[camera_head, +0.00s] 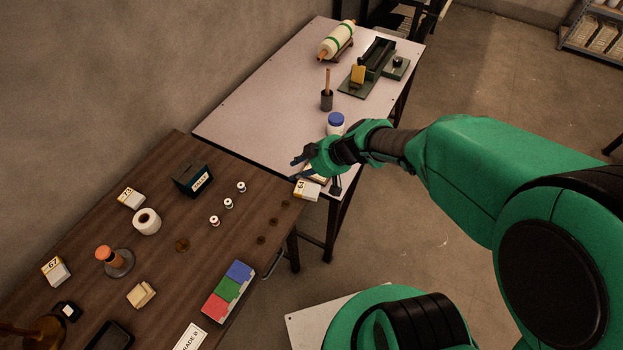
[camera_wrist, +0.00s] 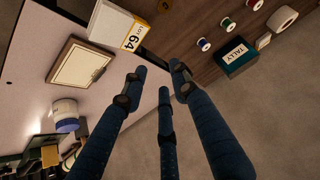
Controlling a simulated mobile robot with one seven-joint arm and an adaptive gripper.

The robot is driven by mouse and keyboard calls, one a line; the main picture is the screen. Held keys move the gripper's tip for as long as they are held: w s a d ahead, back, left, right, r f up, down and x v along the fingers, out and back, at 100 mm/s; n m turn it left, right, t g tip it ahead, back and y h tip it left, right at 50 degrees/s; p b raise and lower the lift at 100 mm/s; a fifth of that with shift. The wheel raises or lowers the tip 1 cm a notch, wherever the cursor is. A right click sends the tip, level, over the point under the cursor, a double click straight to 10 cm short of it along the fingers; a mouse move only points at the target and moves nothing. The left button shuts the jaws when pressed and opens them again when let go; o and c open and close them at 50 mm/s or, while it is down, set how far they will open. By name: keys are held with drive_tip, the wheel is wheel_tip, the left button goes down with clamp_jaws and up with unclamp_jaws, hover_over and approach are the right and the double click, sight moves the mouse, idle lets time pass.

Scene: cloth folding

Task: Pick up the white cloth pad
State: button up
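My gripper (camera_head: 299,159) is over the near end of the pale table in the head view. In the wrist view its three dark fingers (camera_wrist: 158,84) are spread with nothing between them. A white block with a yellow-edged label "64" (camera_head: 307,190) lies just below the gripper, near the table edges; it also shows at the top of the wrist view (camera_wrist: 113,25). A small cream folded-looking piece (camera_head: 141,294) lies on the brown table. I cannot tell which of these is the white cloth pad. The gripper touches neither.
A wood-framed cream panel (camera_wrist: 82,62) and a blue-lidded white jar (camera_wrist: 64,115) are near the gripper. The brown table (camera_head: 215,175) holds spools, a white roll (camera_head: 147,221), a dark TALLY box (camera_head: 190,180) and a coloured block (camera_head: 228,291). The pale table (camera_head: 260,110) has free room at its left.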

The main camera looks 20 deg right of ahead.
drive_tip(key=shift+w+d+f+m+g+y+p, duration=0.1)
drive_tip(key=shift+d+f+m+g+y, duration=0.15)
drive_tip(key=shift+d+m+g+y, duration=0.25)
drive_tip(key=shift+d+f+m+g+y+p, duration=0.15)
drive_tip(key=shift+d+f+m+g+y, duration=0.15)
drive_tip(key=shift+d, duration=0.3)
drive_tip(key=shift+w+d+f+m+g+y+p, duration=0.1)
drive_tip(key=shift+d+f+m+g+y, duration=0.1)
drive_tip(key=shift+d+m+g+y, duration=0.25)
drive_tip(key=shift+d+f+m+g+y, duration=0.85)
drive_tip(key=shift+d+f+m+y, duration=0.4)
drive_tip(key=shift+d, duration=1.35)
drive_tip(key=m+y+p, duration=0.1)
drive_tip(key=m+y, duration=0.1)
approach(307, 191)
drive_tip(key=shift+w+d, duration=1.1)
drive_tip(key=shift+w, duration=0.25)
drive_tip(key=s+d+f+m+g+y, duration=0.1)
drive_tip(key=d+f+m+y, duration=0.1)
drive_tip(key=d, duration=0.3)
drive_tip(key=shift+d+f+y+p, duration=0.3)
drive_tip(key=shift+f+y, duration=0.4)
drive_tip(key=shift+f, duration=0.05)
drive_tip(key=shift+s, duration=0.15)
drive_tip(key=shift+a, duration=0.15)
drive_tip(key=a+f, duration=0.2)
drive_tip(key=a, duration=0.7)
drive_tip(key=shift+a, duration=0.25)
